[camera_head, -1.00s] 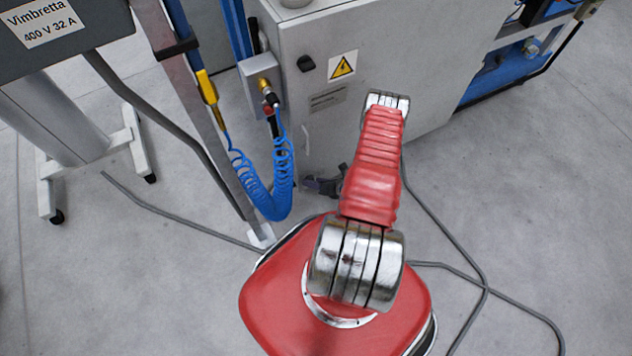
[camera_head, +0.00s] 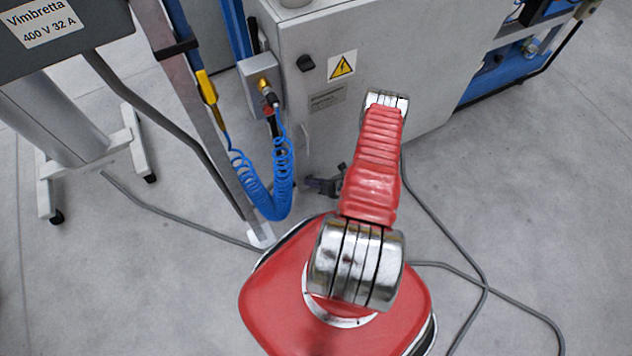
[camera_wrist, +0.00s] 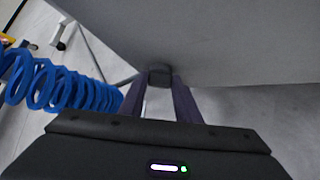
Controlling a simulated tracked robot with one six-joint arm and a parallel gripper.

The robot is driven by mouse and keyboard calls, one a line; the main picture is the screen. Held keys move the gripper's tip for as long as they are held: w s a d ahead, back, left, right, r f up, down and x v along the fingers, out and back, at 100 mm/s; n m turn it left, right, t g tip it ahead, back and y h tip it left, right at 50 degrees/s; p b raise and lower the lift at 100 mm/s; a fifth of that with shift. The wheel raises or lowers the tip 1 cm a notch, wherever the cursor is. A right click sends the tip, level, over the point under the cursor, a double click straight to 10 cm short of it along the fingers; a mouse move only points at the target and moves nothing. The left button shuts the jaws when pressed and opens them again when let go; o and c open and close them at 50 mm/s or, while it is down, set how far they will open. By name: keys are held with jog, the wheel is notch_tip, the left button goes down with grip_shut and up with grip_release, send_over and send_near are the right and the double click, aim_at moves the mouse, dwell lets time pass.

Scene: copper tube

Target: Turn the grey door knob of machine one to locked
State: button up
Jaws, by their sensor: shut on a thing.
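The knob (camera_wrist: 160,73) is a small dark grey block on the grey door (camera_wrist: 235,45) in the wrist view. My gripper (camera_wrist: 159,84) has its two dark fingers on either side of the knob and is shut on it. In the head view my gripper (camera_head: 313,184) is low at the front of the grey cabinet (camera_head: 390,60), partly behind my red arm. The knob is hidden there. Its locked or unlocked marking cannot be made out.
A black rotary switch (camera_head: 306,63) and a yellow warning sign (camera_head: 342,67) are higher on the cabinet. A coiled blue hose (camera_head: 272,198) hangs close to the left of my gripper, also in the wrist view (camera_wrist: 60,88). Grey cables (camera_head: 460,268) lie on the floor.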

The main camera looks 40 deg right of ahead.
jog(key=shift+h, duration=0.4)
jog(key=shift+w+a+r+n+g+h, duration=0.1)
jog(key=shift+a+n+g+h, duration=0.25)
jog(key=shift+n+h, duration=0.4)
jog(key=shift+w+a+r+n+g+h, duration=0.1)
jog(key=shift+n+g+h, duration=0.4)
jog(key=shift+h, duration=0.45)
jog(key=shift+f, duration=0.1)
jog(key=o, duration=1)
jog(key=shift+o, duration=0.2)
jog(key=shift+s, duration=0.1)
jog(key=v, duration=1.3)
jog(key=shift+s+a+r, duration=0.2)
jog(key=shift+s+r, duration=0.05)
jog(key=shift+s, duration=0.1)
